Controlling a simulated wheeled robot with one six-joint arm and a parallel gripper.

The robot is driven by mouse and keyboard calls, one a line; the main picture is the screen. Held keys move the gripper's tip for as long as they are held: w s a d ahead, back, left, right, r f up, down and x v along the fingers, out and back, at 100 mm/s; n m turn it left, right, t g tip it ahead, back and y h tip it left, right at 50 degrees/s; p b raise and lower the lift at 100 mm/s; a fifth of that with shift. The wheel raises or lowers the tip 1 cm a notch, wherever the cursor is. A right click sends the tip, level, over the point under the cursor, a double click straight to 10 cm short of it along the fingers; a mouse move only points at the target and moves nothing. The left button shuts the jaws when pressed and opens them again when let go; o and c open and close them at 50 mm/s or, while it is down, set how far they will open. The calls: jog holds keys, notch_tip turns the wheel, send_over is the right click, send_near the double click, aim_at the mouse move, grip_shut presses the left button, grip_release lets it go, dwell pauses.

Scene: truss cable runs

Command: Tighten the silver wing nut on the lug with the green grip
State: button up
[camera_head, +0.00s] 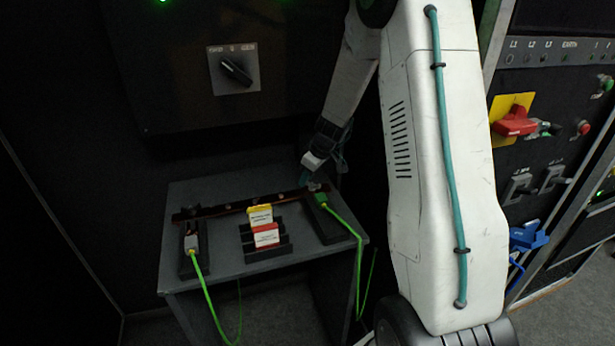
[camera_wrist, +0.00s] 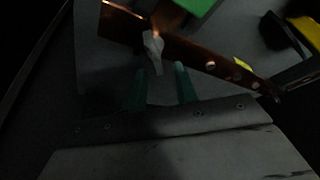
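The silver wing nut (camera_wrist: 153,45) sits on the copper bar (camera_wrist: 225,66) in the wrist view, beside the lug's green grip (camera_wrist: 198,5) at the top edge. My gripper (camera_wrist: 160,69) has two teal fingers standing apart, with a gap between them. The nut's lower wing reaches towards that gap; I cannot tell whether the fingers touch it. In the head view the green grip (camera_head: 321,199) is at the right end of the copper bar (camera_head: 245,205), with its green cable running down. My gripper (camera_head: 308,180) is just above that end; the nut is hard to make out there.
A second lug with a grey grip (camera_head: 191,243) and green cable is at the bar's left end. A rack with yellow and red-white tags (camera_head: 265,235) stands between them on the grey table (camera_head: 215,275). A dark panel with a rotary switch (camera_head: 235,70) is behind.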

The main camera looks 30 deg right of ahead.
jog(key=shift+f, duration=0.1)
grip_shut()
